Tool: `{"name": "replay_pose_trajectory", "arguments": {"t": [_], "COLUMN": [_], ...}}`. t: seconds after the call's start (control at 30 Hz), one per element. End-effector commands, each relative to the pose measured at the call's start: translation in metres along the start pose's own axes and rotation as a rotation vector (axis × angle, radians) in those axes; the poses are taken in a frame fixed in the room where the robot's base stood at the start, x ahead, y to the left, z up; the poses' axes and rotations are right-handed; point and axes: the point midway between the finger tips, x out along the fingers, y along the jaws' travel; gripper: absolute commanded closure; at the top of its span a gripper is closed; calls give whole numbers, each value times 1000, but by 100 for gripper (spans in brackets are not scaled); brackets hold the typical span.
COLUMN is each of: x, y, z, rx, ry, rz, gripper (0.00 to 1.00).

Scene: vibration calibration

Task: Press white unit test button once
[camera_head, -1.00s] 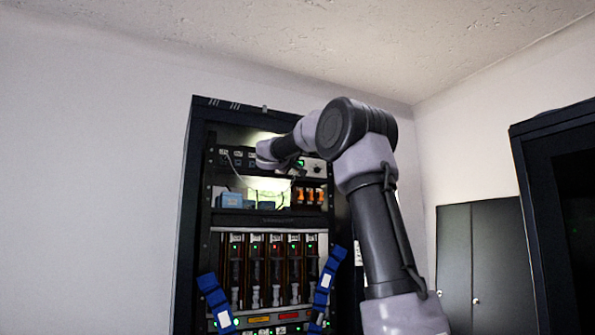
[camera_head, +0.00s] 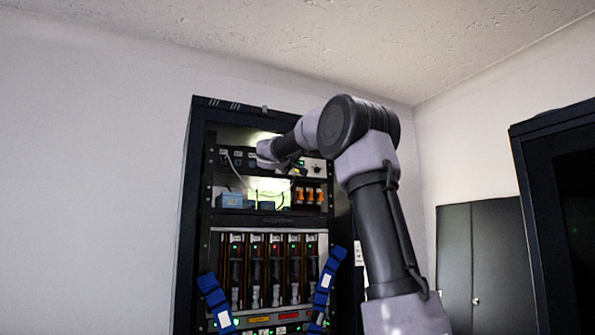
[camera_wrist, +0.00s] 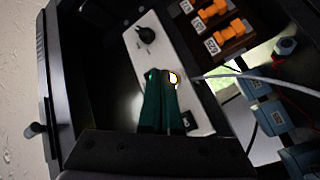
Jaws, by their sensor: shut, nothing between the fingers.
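The white unit (camera_wrist: 188,65) is a pale panel with a black knob (camera_wrist: 146,35), set in the rack. In the wrist view a small bright yellow-white round spot, which looks like the lit button (camera_wrist: 173,77), shows on the panel right by my fingertips. My gripper (camera_wrist: 161,79) has teal fingers, shut and empty, pointing at the panel. I cannot tell whether the tips touch the button. In the head view the white unit (camera_head: 315,167) is partly hidden by my wrist, and the fingertips are hard to make out.
Orange switches (camera_wrist: 229,30) and blue terminal blocks (camera_wrist: 270,118) sit on the neighbouring shelf, with a pale cable (camera_wrist: 245,77) running across to the panel. The rack's dark side wall (camera_wrist: 62,80) is close on the left.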

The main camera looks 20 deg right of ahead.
Motion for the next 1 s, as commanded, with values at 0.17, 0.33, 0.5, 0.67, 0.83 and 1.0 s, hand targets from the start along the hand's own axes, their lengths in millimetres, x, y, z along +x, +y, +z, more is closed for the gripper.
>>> {"name": "replay_pose_trajectory", "arguments": {"t": [0.17, 0.33, 0.5, 0.67, 0.83, 1.0], "x": [-3, -3, -9, -20, -32, -38], "y": [2, 2, 7, 16, 24, 27], "z": [2, 2, 6, 15, 23, 28], "rx": [1, 1, 1, 1, 1, 2], "ry": [0, 0, 0, -1, 0, -1], "rz": [0, 0, 1, 1, 2, 1], "gripper": [100, 100, 100, 100, 100, 100]}}
